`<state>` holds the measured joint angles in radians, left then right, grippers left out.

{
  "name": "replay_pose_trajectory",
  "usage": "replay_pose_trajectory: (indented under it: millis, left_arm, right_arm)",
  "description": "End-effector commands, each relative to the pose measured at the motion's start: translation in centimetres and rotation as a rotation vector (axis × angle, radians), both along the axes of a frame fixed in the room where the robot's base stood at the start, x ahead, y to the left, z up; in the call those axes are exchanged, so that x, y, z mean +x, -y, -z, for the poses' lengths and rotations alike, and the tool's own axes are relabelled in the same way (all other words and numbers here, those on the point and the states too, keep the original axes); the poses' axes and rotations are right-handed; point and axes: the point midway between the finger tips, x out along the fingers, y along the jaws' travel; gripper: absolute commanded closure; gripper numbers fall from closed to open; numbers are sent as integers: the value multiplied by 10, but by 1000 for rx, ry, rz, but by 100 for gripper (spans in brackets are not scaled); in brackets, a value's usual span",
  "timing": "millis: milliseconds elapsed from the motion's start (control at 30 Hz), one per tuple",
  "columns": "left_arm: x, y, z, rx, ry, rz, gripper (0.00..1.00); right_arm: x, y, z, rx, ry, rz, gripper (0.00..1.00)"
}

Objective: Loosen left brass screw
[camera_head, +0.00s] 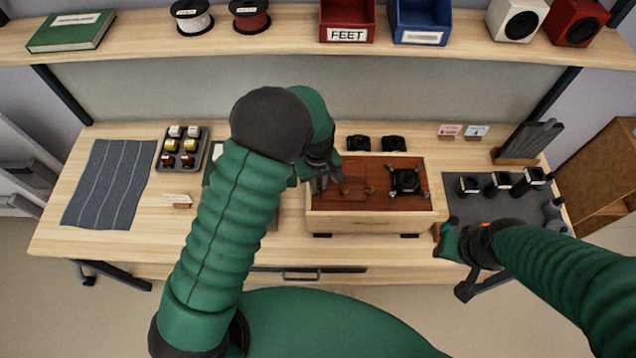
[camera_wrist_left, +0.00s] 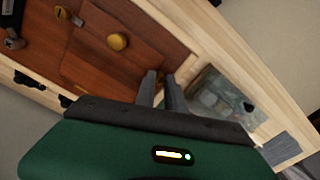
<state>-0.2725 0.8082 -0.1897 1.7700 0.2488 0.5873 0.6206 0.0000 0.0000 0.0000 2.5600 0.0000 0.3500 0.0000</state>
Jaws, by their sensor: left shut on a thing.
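A wooden speaker box (camera_head: 365,222) lies on the bench with its red-brown face up. My left gripper (camera_head: 322,184) is down at the left part of this face. In the left wrist view its two fingers (camera_wrist_left: 162,78) are nearly together, shut on the left brass screw, which they mostly hide. A round brass knob (camera_wrist_left: 117,42) sits on a panel beside them, and another brass piece (camera_wrist_left: 61,12) lies beyond it. In the head view two brass pieces show right of the gripper. My right gripper (camera_head: 446,241) is by the bench's front edge, its jaws unclear.
A black part (camera_head: 404,181) stands on the box's right side. A tray of small jars (camera_head: 182,152) and a grey cloth (camera_head: 108,182) lie left. A grey mat (camera_head: 462,208) with black pieces is right. A shelf (camera_head: 280,40) with bins runs behind.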

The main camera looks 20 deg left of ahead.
Motion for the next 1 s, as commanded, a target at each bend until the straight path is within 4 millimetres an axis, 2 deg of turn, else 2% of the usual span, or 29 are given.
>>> replay_pose_trajectory:
  millis: [33,167,200,333,667,767,833,1000]
  left_arm:
    - [6,-1,-4,0,17,-2,100]
    - [6,-1,-4,0,17,-1,100]
    - [6,0,-4,0,17,-1,82]
    - [4,0,-3,0,12,0,65]
    - [2,0,-3,-1,6,1,64]
    - [2,0,-13,-1,7,1,64]
    - [2,0,-27,-1,8,0,64]
    - [4,0,-76,-2,12,1,64]
  right_arm:
    - [0,0,-1,0,0,0,64]
    - [0,0,-1,0,0,0,64]
    - [0,0,-1,0,0,0,64]
    - [0,0,0,0,0,0,64]
    - [0,0,1,0,0,0,64]
    - [0,0,3,0,0,0,64]
    - [0,0,7,0,0,0,64]
    - [0,0,15,0,0,0,64]
